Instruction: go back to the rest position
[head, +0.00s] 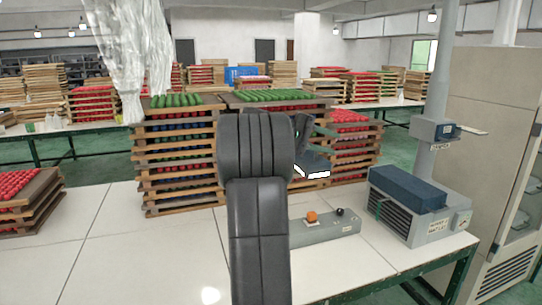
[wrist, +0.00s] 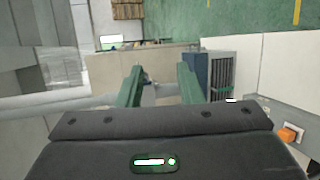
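My gripper (wrist: 160,70) shows two green fingers in the wrist view. They stand apart with nothing held between them. In the head view my dark arm rises in the middle of the picture and hides most of the gripper, which shows just right of the arm, above the table. The stacked wooden trays with green and red pieces (head: 180,150) stand behind and left of my arm. Another tray stack (head: 352,150) stands behind and right of it.
A control box with an orange button (head: 311,217) lies on the white table (head: 120,250). A grey machine with a blue top (head: 411,200) stands at the table's right. A pole (head: 440,80) and a beige cabinet (head: 490,130) are further right. The table's front left is clear.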

